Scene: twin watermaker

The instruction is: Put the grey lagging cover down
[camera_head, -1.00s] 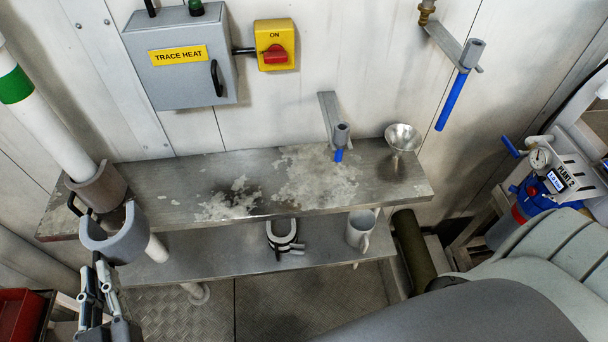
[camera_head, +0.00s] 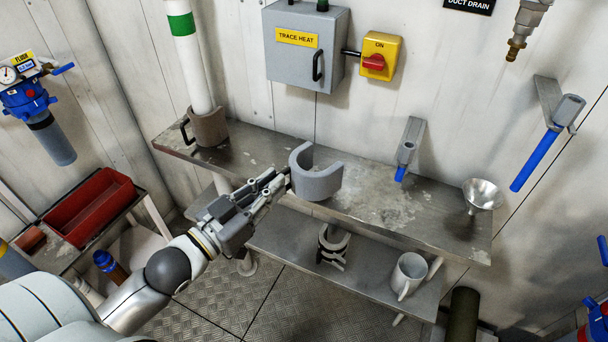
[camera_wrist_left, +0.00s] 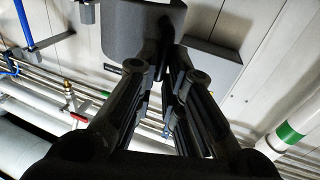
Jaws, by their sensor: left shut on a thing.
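The grey lagging cover (camera_head: 318,183) is a C-shaped half shell with its opening up and to the right in the head view. My left gripper (camera_head: 284,184) is shut on its left side. The cover overlaps the front part of the upper metal shelf (camera_head: 430,228); I cannot tell whether it touches the shelf. In the left wrist view the cover (camera_wrist_left: 140,30) is at the top, beyond the fingertips of the left gripper (camera_wrist_left: 166,66). The grip point is dark and partly hidden by the fingers. My right gripper is out of view.
A brown-grey collar with a handle (camera_head: 208,128) surrounds the white pipe's foot at the shelf's left. A black-lined clamp (camera_head: 333,243) and a mug (camera_head: 408,272) are on the lower shelf.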

